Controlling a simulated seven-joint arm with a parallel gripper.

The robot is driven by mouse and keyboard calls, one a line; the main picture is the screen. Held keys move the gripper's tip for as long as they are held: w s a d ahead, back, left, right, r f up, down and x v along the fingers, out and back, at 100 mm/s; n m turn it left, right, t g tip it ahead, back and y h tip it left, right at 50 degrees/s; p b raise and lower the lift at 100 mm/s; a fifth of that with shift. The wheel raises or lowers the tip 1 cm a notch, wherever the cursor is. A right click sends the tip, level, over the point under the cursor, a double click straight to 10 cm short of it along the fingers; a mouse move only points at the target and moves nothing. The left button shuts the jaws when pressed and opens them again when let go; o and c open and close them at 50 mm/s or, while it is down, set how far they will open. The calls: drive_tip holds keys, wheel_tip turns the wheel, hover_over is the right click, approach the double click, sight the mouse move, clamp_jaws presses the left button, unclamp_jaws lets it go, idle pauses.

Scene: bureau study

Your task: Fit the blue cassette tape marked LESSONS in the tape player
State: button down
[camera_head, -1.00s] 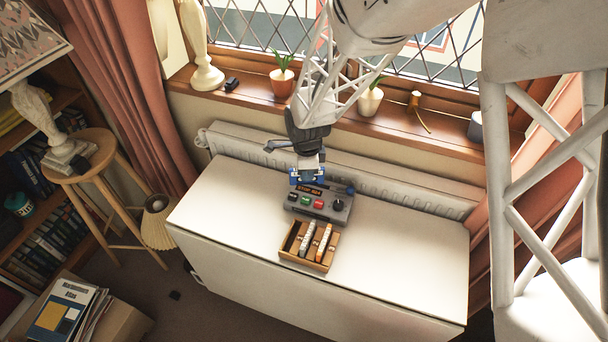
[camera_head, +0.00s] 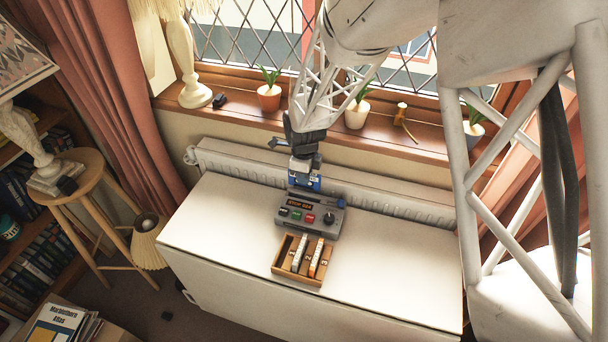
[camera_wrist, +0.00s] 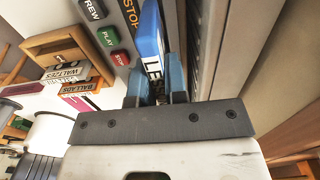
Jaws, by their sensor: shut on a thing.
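My gripper (camera_head: 304,176) is shut on the blue cassette tape (camera_head: 305,183), at the back edge of the tape player (camera_head: 325,222). In the wrist view the blue cassette (camera_wrist: 150,40) stands on edge between my two fingertips (camera_wrist: 155,85), and part of its white label shows "LE". The rest of the label is hidden. The grey tape player has a lit display reading STOP, coloured buttons and a dark knob. In the wrist view its face (camera_wrist: 108,18) lies just left of the cassette. I cannot tell whether the cassette touches the player or its slot.
A wooden tray (camera_head: 281,269) in front of the player holds a white tape (camera_head: 299,252) and an orange-edged tape (camera_head: 317,258); labels read WALTZES and BALLADS. A radiator (camera_head: 390,206) runs behind the white table (camera_head: 220,235). Potted plants stand on the windowsill. The table's sides are clear.

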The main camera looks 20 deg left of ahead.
sight(304, 192)
drive_tip(key=shift+f, duration=0.15)
drive_tip(key=shift+f, duration=1.85)
drive_tip(key=shift+f, duration=1.95)
idle(0.5)
drive_tip(key=c, duration=1.1)
unclamp_jaws()
drive_tip(key=shift+o, duration=0.6)
drive_tip(key=shift+o, duration=0.8)
drive_tip(key=shift+r, duration=0.1)
